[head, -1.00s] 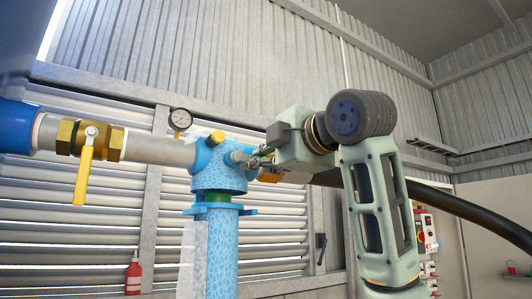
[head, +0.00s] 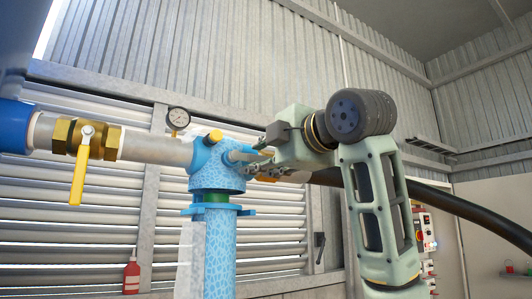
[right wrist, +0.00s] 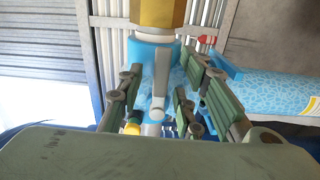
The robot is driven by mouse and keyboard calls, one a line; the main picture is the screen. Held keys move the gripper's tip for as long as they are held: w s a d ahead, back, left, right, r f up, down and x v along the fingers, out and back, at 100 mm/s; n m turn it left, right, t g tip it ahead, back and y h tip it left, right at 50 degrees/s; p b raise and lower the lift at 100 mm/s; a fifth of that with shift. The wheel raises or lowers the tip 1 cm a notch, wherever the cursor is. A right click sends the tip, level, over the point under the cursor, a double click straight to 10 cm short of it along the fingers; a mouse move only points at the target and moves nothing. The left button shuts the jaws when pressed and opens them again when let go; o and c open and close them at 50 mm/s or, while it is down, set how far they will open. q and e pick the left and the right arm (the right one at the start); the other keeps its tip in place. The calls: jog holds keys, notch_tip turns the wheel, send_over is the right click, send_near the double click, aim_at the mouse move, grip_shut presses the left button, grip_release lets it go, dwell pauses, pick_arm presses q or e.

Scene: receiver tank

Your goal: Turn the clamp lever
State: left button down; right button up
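The blue speckled pipe head (head: 218,172) stands on a blue post, with a green ring below it. A grey lever-like piece (right wrist: 157,108), which appears to be the clamp lever, shows in the right wrist view against the blue body. In the head view its grey part (head: 234,156) reaches from the pipe head toward my right gripper (head: 262,163). In the right wrist view my right gripper (right wrist: 158,98) is open, with fingers apart on either side of the grey piece. I cannot tell whether either finger touches it. My left gripper is out of view.
A brass valve (head: 88,138) with a yellow handle sits on the pipe at left. A pressure gauge (head: 178,118) and yellow cap (head: 215,136) are near the head. A black hose (head: 440,197) runs behind my right arm. A red bottle (head: 131,275) stands low at left.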

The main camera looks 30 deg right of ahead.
jog(key=shift+s, duration=0.25)
jog(key=s, duration=1.1)
jog(key=shift+s+d, duration=0.2)
jog(key=shift+s, duration=0.15)
